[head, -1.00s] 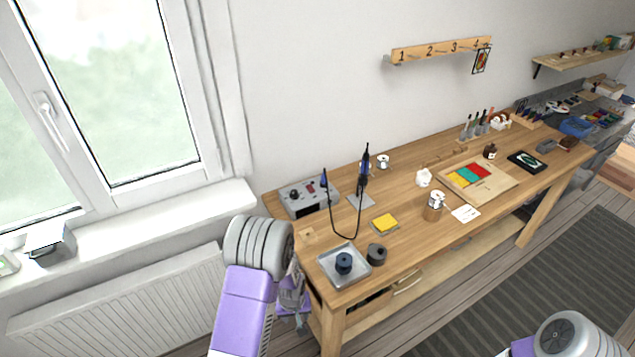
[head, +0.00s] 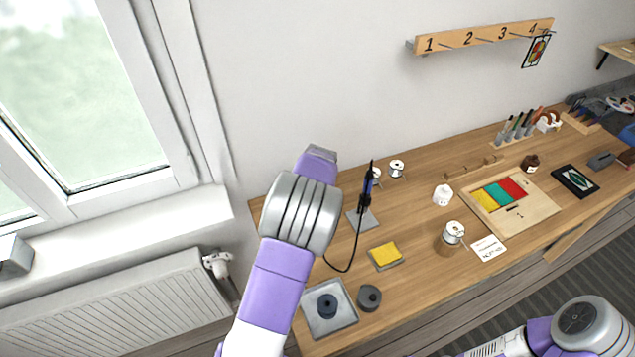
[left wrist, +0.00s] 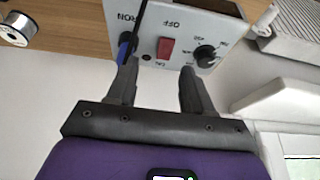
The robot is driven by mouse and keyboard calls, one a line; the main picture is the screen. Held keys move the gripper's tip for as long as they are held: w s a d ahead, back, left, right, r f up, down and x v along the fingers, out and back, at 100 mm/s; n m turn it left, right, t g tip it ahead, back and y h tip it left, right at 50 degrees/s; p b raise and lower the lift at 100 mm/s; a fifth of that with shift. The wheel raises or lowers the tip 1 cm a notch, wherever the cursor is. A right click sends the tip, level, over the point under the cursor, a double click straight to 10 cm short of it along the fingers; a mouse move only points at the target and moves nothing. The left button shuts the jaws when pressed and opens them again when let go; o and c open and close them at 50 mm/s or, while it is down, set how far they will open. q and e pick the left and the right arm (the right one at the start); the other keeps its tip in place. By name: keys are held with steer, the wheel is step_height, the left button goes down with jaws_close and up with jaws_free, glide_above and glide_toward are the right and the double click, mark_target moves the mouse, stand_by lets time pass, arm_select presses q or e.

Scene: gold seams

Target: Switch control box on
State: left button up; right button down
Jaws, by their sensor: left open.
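The control box (left wrist: 200,22) shows upside down in the left wrist view, with a light grey front panel. It has a red switch (left wrist: 166,47), an OFF label and a black knob (left wrist: 206,54). My left gripper (left wrist: 158,72) is open and empty. Its fingertips are in front of the panel and spread to either side of the red switch; I cannot tell whether they touch it. In the head view my left arm hides the box and the gripper. My right arm shows at the lower right, its gripper out of view.
A blue piece with a black cord (left wrist: 124,46) is close to one left fingertip. On the wooden bench stand a soldering iron (head: 365,192), a yellow sponge (head: 385,254), a metal tray (head: 345,319) and solder spools (head: 397,169). A window sill (head: 120,235) is at left.

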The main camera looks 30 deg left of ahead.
arm_select(q)
steer(key=shift+a+f, duration=0.1)
steer(key=shift+a, duration=0.05)
steer(key=shift+s+a+f+b, duration=0.15)
steer(key=shift+s+a+f, duration=0.05)
steer(key=shift+f, duration=0.3)
steer(key=shift+s+a+f+b, duration=0.15)
steer(key=shift+s+a+f, duration=0.05)
steer(key=shift+f, duration=0.25)
steer(key=shift+x, duration=2.1)
arm_select(e)
steer(key=shift+s+f, duration=0.4)
steer(key=shift+s, duration=0.15)
arm_select(q)
steer(key=shift+w, duration=0.2)
steer(key=shift+c, duration=0.5)
